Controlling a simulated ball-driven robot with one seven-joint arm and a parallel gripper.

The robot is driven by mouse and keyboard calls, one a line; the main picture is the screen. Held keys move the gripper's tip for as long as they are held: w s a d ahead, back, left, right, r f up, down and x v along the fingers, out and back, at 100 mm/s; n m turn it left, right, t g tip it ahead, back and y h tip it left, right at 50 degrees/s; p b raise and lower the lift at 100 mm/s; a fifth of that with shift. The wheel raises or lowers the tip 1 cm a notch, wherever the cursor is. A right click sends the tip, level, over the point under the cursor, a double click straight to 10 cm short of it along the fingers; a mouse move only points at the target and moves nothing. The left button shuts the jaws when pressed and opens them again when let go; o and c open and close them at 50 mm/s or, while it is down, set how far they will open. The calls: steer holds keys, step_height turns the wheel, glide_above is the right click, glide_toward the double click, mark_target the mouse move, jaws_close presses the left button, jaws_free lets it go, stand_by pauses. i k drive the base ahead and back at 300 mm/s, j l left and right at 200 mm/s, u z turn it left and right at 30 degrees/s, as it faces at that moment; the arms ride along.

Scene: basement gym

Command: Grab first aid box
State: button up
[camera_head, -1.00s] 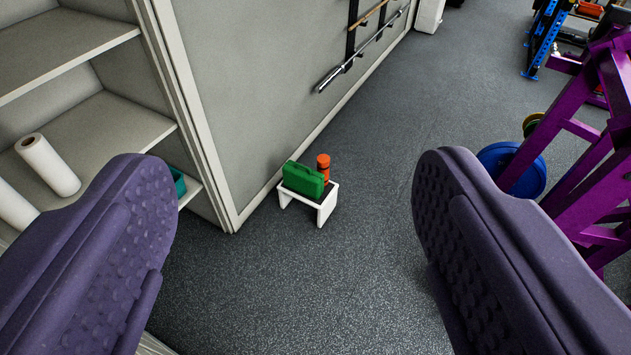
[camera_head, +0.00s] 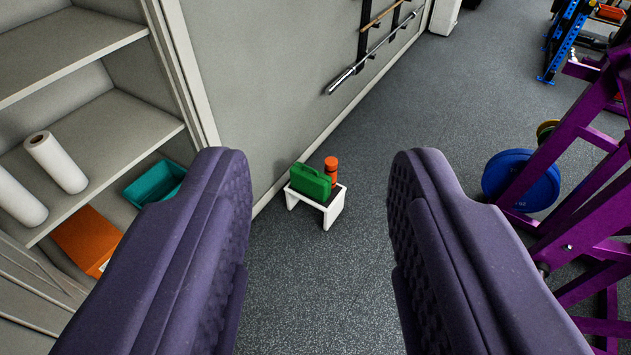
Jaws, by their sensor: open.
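A green box with a handle (camera_head: 310,182), which looks like the first aid box, stands on a small white stool (camera_head: 334,209) against the grey wall. An orange cylinder (camera_head: 331,166) stands beside it on the stool. My gripper (camera_head: 318,190) is open and empty. Its two purple padded fingers frame the stool left and right, well above and in front of it. The box lies between the fingers in the picture but is far from them, with clear space between. The near end of the stool is in plain view.
A shelf unit at left holds white paper rolls (camera_head: 56,162), a teal bin (camera_head: 155,184) and an orange box (camera_head: 86,240). Bars hang on a wall rack (camera_head: 372,50). A purple frame (camera_head: 575,150) with a blue plate (camera_head: 520,180) stands at right. The floor between is clear.

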mark_target(313, 183)
steer(key=i+l+z, duration=0.15)
steer(key=i+l, duration=0.15)
steer(key=i+l+z, duration=0.1)
steer(key=i+l, duration=0.15)
steer(key=i, duration=0.25)
steer(key=i+l+z, duration=0.15)
steer(key=i, duration=0.25)
steer(key=i+j+z, duration=0.25)
steer(key=i+j, duration=0.15)
steer(key=i+j+z, duration=0.25)
steer(key=i+j, duration=0.15)
steer(key=i+j+z, duration=0.25)
steer(key=j, duration=0.4)
steer(key=j+z, duration=0.45)
steer(key=j, duration=2)
